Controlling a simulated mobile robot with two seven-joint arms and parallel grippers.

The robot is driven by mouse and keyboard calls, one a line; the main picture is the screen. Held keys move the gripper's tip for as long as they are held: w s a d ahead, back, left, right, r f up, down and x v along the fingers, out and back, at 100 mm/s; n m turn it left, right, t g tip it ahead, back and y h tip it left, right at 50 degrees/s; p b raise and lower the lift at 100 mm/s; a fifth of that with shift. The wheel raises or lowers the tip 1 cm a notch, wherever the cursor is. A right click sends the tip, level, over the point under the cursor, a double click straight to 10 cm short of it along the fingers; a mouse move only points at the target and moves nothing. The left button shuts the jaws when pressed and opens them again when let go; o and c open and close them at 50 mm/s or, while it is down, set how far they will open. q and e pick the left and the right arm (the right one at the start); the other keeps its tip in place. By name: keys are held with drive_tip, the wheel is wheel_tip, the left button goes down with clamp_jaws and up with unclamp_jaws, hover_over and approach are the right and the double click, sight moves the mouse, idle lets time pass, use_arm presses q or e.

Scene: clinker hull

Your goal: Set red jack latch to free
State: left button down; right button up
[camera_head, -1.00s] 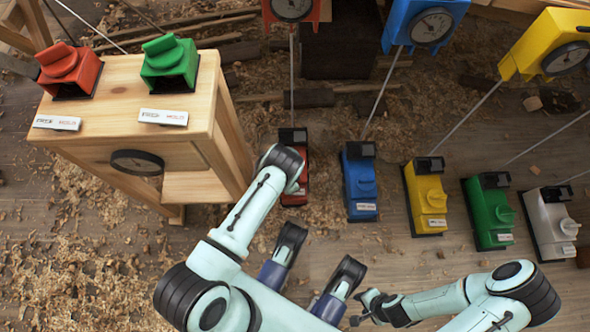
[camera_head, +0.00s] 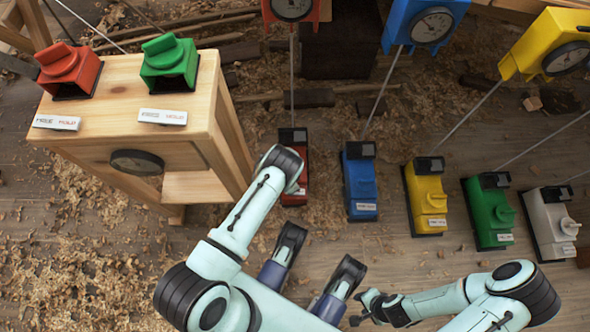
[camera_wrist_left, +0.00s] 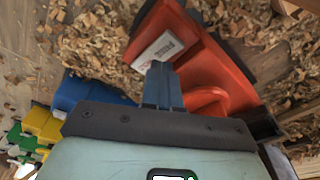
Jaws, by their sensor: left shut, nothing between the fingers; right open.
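The red jack (camera_head: 295,184) stands on the floor at the centre in the head view, partly covered by my left arm. In the left wrist view the red jack (camera_wrist_left: 205,60) has a white label plate (camera_wrist_left: 160,50) and a rounded red latch knob (camera_wrist_left: 207,100). My left gripper (camera_wrist_left: 161,68) is shut and empty, its tips over or at the label plate, beside the knob; contact is unclear. In the head view it is hidden by its arm. My right gripper (camera_head: 362,306) is open and empty at the bottom centre, away from the jacks.
Blue (camera_head: 360,185), yellow (camera_head: 426,195), green (camera_head: 489,210) and white (camera_head: 551,222) jacks stand in a row to the right. A wooden stand (camera_head: 205,95) at the left bears red (camera_head: 68,70) and green (camera_head: 168,64) knobbed boxes. Shavings cover the floor.

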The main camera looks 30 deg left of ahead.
use_arm(q)
drive_tip(key=shift+f+b, duration=0.3)
drive_tip(key=shift+f, duration=1.35)
idle(0.5)
drive_tip(key=shift+r, duration=0.1)
wheel_tip(320, 180, up, 3)
drive_tip(key=p, duration=0.3)
drive_tip(key=shift+r, duration=0.2)
drive_tip(key=shift+r+p, duration=1.5)
drive_tip(key=shift+r, duration=0.25)
